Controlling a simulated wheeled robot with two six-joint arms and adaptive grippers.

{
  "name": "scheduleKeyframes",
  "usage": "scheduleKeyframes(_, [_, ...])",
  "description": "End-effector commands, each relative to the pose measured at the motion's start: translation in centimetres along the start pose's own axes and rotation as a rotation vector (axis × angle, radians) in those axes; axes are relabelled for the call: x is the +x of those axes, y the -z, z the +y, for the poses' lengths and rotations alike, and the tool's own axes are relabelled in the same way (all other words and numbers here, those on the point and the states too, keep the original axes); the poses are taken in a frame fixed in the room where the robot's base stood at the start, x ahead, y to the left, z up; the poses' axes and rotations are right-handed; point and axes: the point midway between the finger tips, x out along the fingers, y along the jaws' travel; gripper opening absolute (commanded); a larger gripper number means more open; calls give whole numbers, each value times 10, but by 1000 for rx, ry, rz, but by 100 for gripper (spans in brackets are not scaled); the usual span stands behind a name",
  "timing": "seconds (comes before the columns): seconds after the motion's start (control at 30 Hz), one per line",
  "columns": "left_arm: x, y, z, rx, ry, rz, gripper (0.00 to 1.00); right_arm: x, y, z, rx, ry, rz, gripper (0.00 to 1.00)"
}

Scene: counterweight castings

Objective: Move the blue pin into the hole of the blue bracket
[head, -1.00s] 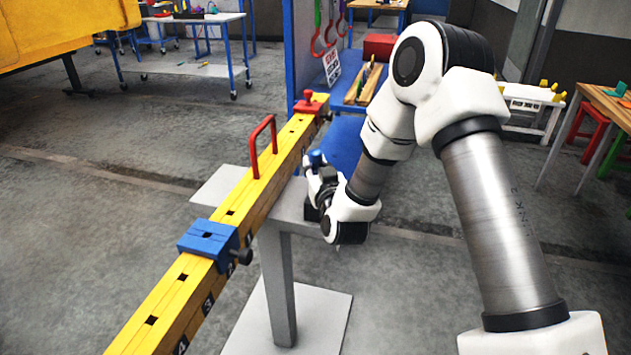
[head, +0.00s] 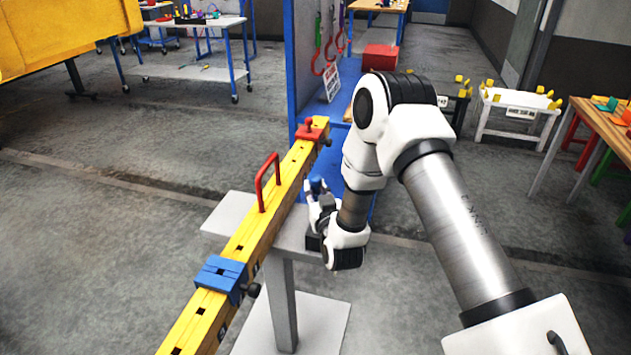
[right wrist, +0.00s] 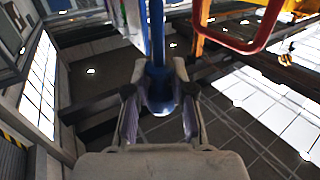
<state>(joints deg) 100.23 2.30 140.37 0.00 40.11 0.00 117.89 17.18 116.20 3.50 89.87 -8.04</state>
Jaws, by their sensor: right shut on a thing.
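The blue bracket (head: 220,275) sits around the yellow beam at lower left of the head view, with a dark square hole in its top and a black knob on its right side. My right gripper (head: 317,196) is to the right of the beam, farther along it than the bracket and apart from it. It is shut on the blue pin (head: 317,184), whose blue top shows above the fingers. In the right wrist view the pin (right wrist: 157,75) stands between the two fingers of the gripper (right wrist: 158,105). My left gripper is not in view.
The yellow beam (head: 243,238) carries a red handle (head: 268,182) and a red clamp (head: 311,130) at its far end. A grey stand (head: 285,300) is under it. A blue-framed panel (head: 318,60) stands behind.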

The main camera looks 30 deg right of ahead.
Motion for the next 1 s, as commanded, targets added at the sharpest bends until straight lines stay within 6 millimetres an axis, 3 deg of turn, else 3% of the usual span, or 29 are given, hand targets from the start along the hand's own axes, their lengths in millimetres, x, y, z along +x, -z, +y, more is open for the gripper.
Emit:
scheduleKeyframes(0.6, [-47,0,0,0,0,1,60,0,55,0,1,-1,1,0])
scheduleKeyframes(1.0, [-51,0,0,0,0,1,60,0,61,0,0,-1,1,0])
